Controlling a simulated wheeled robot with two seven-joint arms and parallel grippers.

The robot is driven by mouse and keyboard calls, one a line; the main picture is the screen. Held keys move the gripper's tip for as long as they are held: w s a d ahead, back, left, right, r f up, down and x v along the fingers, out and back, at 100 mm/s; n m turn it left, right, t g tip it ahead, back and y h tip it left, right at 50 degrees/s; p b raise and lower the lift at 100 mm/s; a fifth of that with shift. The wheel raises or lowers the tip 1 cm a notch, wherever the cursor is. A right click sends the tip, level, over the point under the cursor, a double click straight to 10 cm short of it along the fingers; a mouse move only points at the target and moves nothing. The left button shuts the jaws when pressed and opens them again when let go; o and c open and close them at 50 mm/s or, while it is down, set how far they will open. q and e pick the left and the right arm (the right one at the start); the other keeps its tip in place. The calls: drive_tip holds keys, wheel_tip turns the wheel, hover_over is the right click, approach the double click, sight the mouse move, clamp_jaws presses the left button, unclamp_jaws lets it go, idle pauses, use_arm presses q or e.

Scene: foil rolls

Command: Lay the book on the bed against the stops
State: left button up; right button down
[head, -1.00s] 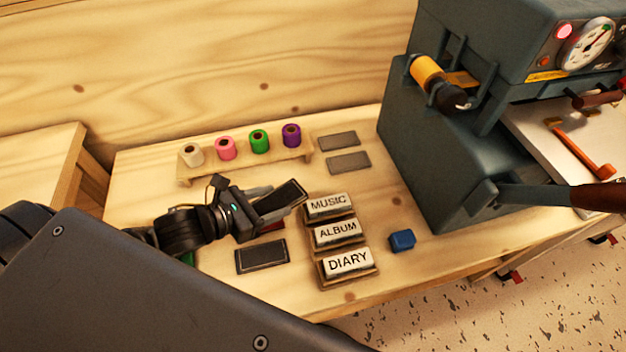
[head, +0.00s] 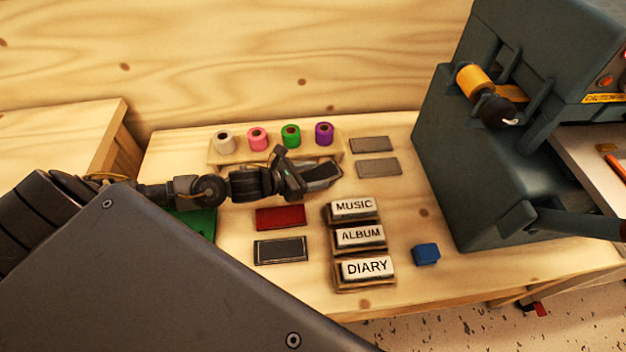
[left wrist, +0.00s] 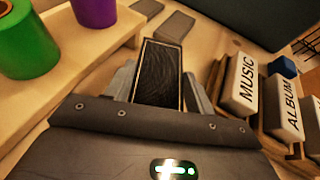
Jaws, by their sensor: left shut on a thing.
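A dark book (left wrist: 158,75) with a thin pale border is held between the fingers of my left gripper (head: 320,175), which is shut on it. In the head view the gripper is above the bench, behind the MUSIC block and in front of the spool rack; the book is mostly hidden by the fingers there. The pale bed (head: 590,160) of the grey machine shows only partly at the right edge, well apart from the gripper. An orange piece (head: 607,150) lies over it. I cannot make out the stops. My right gripper is not in view.
The grey machine (head: 470,170) stands to the right. A red book (head: 280,217), a black book (head: 281,250) and a green one (head: 200,222) lie on the bench. MUSIC (head: 353,207), ALBUM (head: 360,236) and DIARY (head: 366,268) blocks and a blue block (head: 426,254) are nearby.

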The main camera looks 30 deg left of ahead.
use_arm(q)
drive_tip(key=shift+w+f, duration=0.2)
wheel_tip(320, 180, down, 2)
drive_tip(key=shift+f+p, duration=0.2)
drive_tip(key=shift+p, duration=0.2)
drive_tip(key=shift+f, duration=0.45)
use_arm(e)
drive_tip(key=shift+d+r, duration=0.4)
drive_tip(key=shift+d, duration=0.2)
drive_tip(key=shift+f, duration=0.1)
use_arm(q)
drive_tip(key=o, duration=0.5)
drive_tip(key=shift+f, duration=0.2)
drive_tip(key=o, duration=0.5)
drive_tip(key=shift+r, duration=0.1)
